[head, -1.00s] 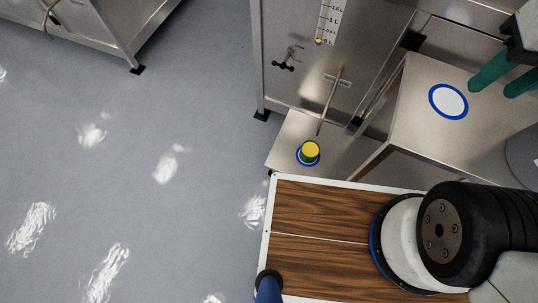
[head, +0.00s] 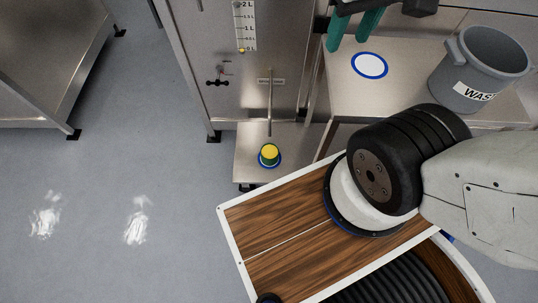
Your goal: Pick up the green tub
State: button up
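The green tub (head: 269,156) is small, with a yellow top surface or contents. It stands upright on a blue-rimmed round mark on a low metal shelf, under a thin metal spout. My gripper (head: 354,28) shows at the top edge, with two teal fingers pointing down and a clear gap between them. Nothing shows between the fingers. It is above and right of the tub in the picture, well apart from it, near the steel table behind the blue-and-white disc.
A steel cabinet (head: 205,75) with a litre scale and black valve handle stands behind the tub. A steel table (head: 345,98) carries a blue-ringed white disc (head: 369,65) and a grey waste bin (head: 478,75). Another steel bench (head: 50,60) stands left. Open floor lies between.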

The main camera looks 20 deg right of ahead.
aim_at(270, 152)
jog(key=z, duration=2.95)
jog(key=k, duration=2.3)
jog(key=u, duration=0.95)
